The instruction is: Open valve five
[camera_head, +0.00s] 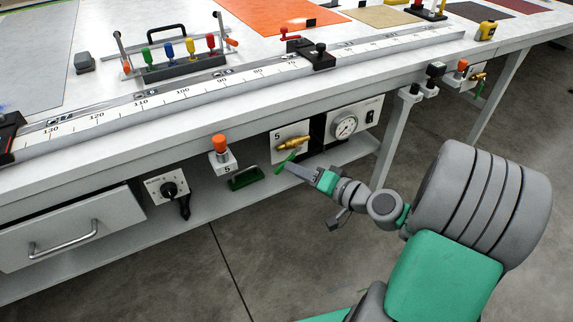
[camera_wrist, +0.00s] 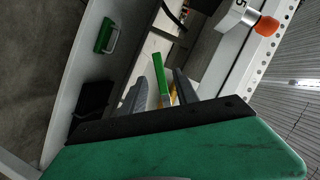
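Valve five is a brass valve (camera_head: 293,143) with a green lever (camera_head: 285,162), mounted on a white plate marked 5 under the table edge. The lever slants down and to the left in the head view. My gripper (camera_head: 291,168) is at the lever, reaching in from the right. In the wrist view my gripper (camera_wrist: 160,82) is open, with dark fingers on either side of the green lever (camera_wrist: 159,72). Whether either finger touches the lever I cannot tell. A little brass shows behind the lever, low between the fingers.
An orange-topped post marked 5 (camera_head: 222,158) hangs left of the valve. A pressure gauge (camera_head: 345,126) is right of the valve. A table leg (camera_head: 396,140) stands close to my arm. The floor in front is clear.

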